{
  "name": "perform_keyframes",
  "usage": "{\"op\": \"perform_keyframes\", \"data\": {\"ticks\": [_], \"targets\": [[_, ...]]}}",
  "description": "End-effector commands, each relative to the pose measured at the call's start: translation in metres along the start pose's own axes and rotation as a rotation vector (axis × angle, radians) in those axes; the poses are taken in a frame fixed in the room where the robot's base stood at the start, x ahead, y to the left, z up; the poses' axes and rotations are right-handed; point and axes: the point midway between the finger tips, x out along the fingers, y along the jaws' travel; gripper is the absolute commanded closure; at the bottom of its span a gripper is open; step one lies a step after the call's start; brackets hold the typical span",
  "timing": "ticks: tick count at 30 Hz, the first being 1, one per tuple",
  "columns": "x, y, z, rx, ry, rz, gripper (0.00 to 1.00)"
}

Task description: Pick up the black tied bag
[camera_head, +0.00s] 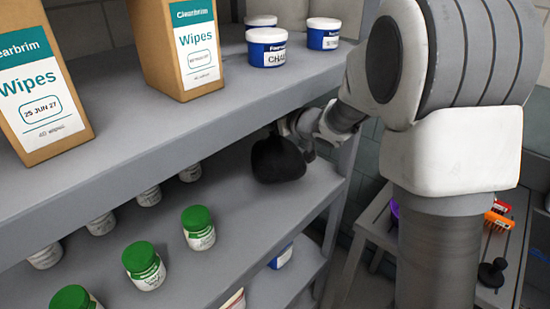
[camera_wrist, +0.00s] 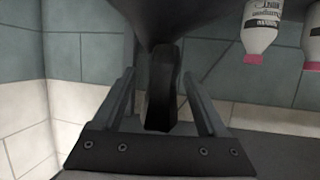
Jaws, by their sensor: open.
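The black tied bag (camera_head: 277,160) sits on the middle shelf, near its right end and under the upper shelf's edge. My gripper (camera_head: 306,145) is at the bag's upper right side in the head view, and its fingers are mostly hidden there. In the wrist view the bag's dark body (camera_wrist: 185,18) fills the top, and its narrow tied neck (camera_wrist: 161,95) lies between the two fingers of my gripper (camera_wrist: 160,78). The fingers are apart, with gaps visible on both sides of the neck.
The upper shelf (camera_head: 215,110) overhangs the bag and holds wipes boxes (camera_head: 186,50) and blue-and-white tubs (camera_head: 266,47). Green-lidded jars (camera_head: 198,229) stand to the left on the bag's shelf (camera_head: 240,215). A white bottle (camera_wrist: 262,30) appears cap-down in the wrist view.

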Motion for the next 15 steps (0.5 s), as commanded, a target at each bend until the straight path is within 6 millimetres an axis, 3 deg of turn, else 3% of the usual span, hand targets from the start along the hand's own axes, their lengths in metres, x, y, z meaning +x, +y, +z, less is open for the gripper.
{"op": "perform_keyframes", "data": {"ticks": [2,13,15], "targets": [[-0.0002,0.0000,0.0000,0.000,0.000,0.000,0.31],[-0.0004,-0.0001,0.0001,0.000,0.000,0.000,0.98],[-0.0004,-0.0001,0.0001,0.000,0.000,0.000,1.00]]}}
